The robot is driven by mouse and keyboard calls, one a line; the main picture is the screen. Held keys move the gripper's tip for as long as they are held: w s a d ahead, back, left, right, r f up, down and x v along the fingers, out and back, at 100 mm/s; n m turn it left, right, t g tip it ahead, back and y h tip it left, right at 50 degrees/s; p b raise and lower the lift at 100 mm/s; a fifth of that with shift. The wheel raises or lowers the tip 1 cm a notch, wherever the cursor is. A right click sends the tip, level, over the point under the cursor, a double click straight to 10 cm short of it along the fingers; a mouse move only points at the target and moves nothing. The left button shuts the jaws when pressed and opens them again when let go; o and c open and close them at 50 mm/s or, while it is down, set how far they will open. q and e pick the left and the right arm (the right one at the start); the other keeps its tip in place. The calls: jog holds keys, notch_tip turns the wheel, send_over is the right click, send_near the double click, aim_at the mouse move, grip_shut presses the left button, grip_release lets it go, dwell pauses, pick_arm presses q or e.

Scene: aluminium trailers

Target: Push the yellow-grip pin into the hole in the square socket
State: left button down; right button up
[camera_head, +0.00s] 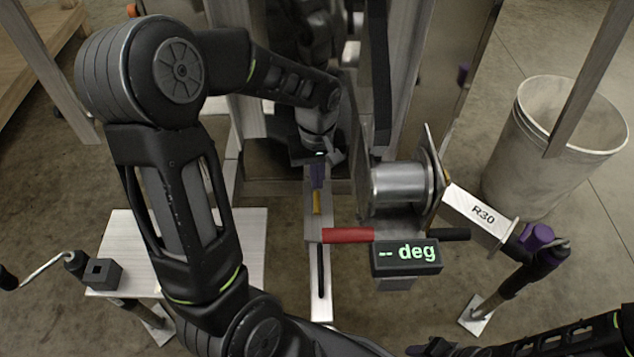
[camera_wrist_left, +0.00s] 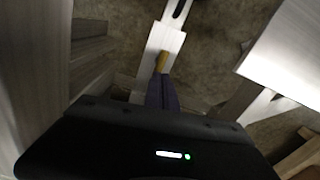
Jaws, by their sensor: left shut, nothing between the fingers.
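A small yellow grip (camera_head: 316,203) shows over the pale metal bar (camera_head: 320,300) in the head view; the rest of the pin is hidden. It also shows in the left wrist view (camera_wrist_left: 162,62), just beyond my fingertips. My left gripper (camera_head: 317,178) has purple fingers, shut and empty, pointing down at the yellow grip; I cannot tell whether they touch it. The fingers also show in the left wrist view (camera_wrist_left: 162,92). My right gripper cannot be made out.
A grey drum (camera_head: 391,185) on a bracket stands right of my left gripper. A red handle (camera_head: 347,235) and a "-- deg" display (camera_head: 405,253) are in front of it. An "R30" bar (camera_head: 480,217) and a white bucket (camera_head: 545,150) are at right. A pale plate (camera_head: 235,225) is at left.

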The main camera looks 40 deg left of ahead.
pick_arm(q)
jog(key=shift+r+p, duration=0.35)
jog(key=shift+r, duration=1.95)
